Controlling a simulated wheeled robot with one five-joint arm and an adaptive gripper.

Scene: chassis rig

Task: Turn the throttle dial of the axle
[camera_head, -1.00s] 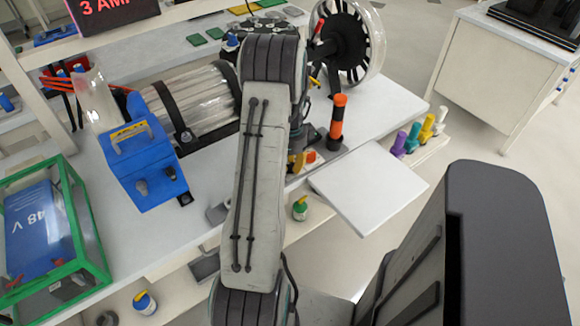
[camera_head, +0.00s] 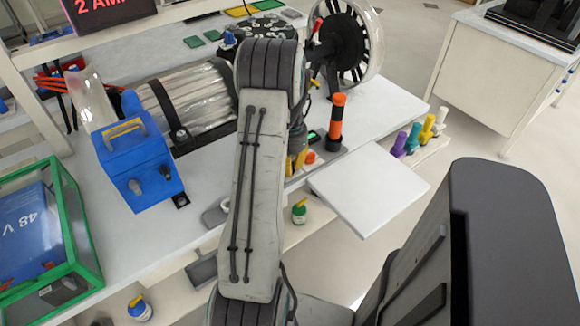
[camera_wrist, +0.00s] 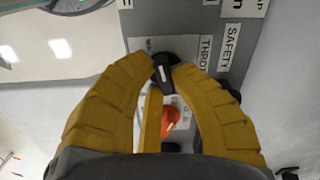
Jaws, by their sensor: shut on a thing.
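The throttle dial (camera_wrist: 163,72) is a small black knob on a grey panel in the wrist view, beside a label (camera_wrist: 206,55) that reads "THROT", partly covered. My gripper's yellow fingers (camera_wrist: 165,62) converge on the dial, with their tips shut around it. An orange knob (camera_wrist: 172,116) shows between the fingers, nearer the palm. In the head view my gripper (camera_head: 297,161) is mostly hidden behind my arm, beside the control box on the bench. The dial itself is hidden there.
An orange-and-black upright handle (camera_head: 337,120) stands close to the right of my gripper. A blue box (camera_head: 138,168) and a clear-wrapped cylinder (camera_head: 195,100) lie to the left. A white board (camera_head: 368,188) juts out at the front right.

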